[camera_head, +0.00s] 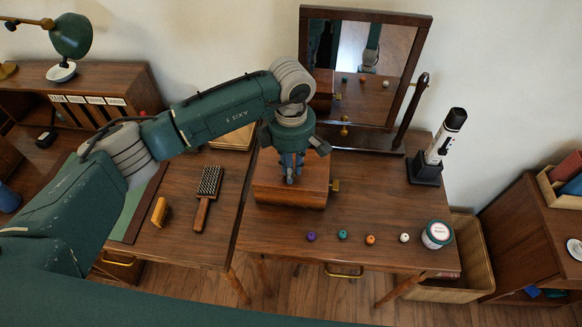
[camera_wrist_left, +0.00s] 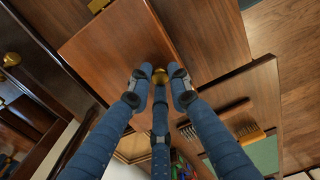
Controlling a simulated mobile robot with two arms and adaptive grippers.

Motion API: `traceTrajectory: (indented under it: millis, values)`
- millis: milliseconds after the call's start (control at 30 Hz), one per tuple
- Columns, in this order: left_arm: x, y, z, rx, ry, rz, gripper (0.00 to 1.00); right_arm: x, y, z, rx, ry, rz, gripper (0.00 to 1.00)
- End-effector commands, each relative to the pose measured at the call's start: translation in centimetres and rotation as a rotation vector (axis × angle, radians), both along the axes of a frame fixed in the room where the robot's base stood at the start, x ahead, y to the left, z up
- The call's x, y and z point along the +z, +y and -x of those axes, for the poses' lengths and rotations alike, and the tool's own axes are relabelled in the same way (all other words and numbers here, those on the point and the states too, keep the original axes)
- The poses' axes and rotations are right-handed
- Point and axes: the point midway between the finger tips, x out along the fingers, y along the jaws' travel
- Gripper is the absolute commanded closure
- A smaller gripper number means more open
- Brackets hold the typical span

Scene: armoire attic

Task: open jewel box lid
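The jewel box (camera_head: 262,190) is a brown wooden box on the right-hand desk, and its lid looks shut. My right gripper is not in view.
A mirror (camera_head: 362,65) and a black-and-white device on a stand (camera_head: 445,140) stand behind. Several small balls (camera_head: 342,235) and a jar (camera_head: 437,234) line the desk's front. A hairbrush (camera_head: 207,185) and a yellow brush (camera_head: 159,212) lie left.

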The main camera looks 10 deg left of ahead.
Motion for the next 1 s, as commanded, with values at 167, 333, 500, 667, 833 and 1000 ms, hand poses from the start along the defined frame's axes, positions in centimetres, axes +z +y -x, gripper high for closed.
traceTrajectory:
  millis: [167, 333, 500, 667, 833, 1000]
  values:
    - [0.0, 0.0, 0.0, 0.0, 0.0, 0.0, 1.0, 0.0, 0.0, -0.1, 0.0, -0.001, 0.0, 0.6]
    - [0.2, 0.0, -0.2, 0.0, -0.002, 0.0, 1.0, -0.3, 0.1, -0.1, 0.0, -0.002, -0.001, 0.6]
    - [0.7, 0.0, -0.8, 0.001, -0.007, 0.001, 1.0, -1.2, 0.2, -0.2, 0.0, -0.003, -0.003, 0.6]
    - [1.6, 0.0, -1.8, 0.002, -0.01, 0.001, 1.0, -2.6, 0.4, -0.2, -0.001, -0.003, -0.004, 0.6]
    - [2.9, 0.0, -3.1, 0.002, -0.011, 0.001, 1.0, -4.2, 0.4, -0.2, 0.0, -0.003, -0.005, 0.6]
    - [3.9, -0.1, -4.4, 0.003, -0.01, 0.002, 1.0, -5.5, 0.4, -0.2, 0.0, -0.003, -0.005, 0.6]
